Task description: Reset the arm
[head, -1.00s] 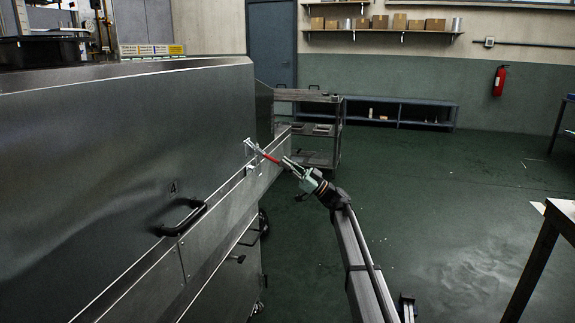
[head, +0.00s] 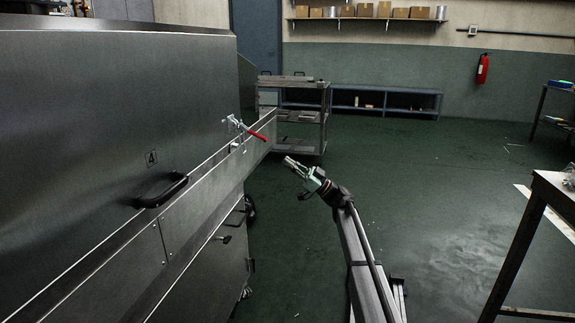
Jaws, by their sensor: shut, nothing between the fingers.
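My arm reaches up from the bottom of the head view. My gripper (head: 288,162) at its end points up and to the left, toward the dryer, and is shut and empty. It is apart from the red-handled toggle clamp (head: 245,129) on the side of the steel dryer (head: 90,110). The clamp's red handle points down and to the right, with a gap of dark floor between it and my fingertips.
A black handle (head: 160,192) sticks out from the dryer panel marked 4. A steel cart (head: 323,120) stands beyond the dryer's end. A table (head: 550,190) is at the right edge. A low blue shelf (head: 425,103) lines the back wall. The green floor right of my arm is clear.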

